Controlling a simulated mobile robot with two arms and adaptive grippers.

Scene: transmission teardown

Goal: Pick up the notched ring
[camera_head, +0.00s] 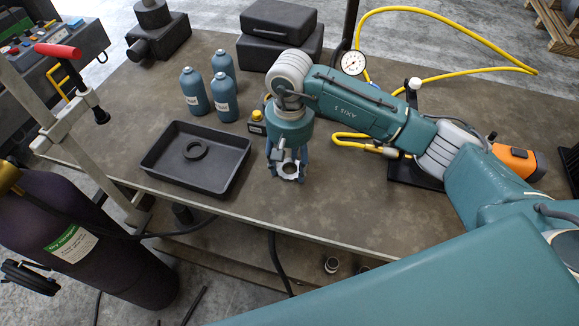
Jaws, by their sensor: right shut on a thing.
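My right gripper (288,171) points down over the front middle of the table, to the right of the black tray. It is shut on a pale metal ring with an uneven edge, the notched ring (291,177), low at the table top. The fingers hide part of the ring, and I cannot tell whether it touches the table. A dark, plain-looking ring (196,149) lies flat in the black tray (165,176). My left gripper is not in view.
Several teal bottles (195,94) and a small dark yellow-capped container (257,123) stand behind the tray. Black cases (280,22) are at the back. A dial gauge (353,63) with a yellow hose and an orange tool (515,160) lie right. The front right table top is clear.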

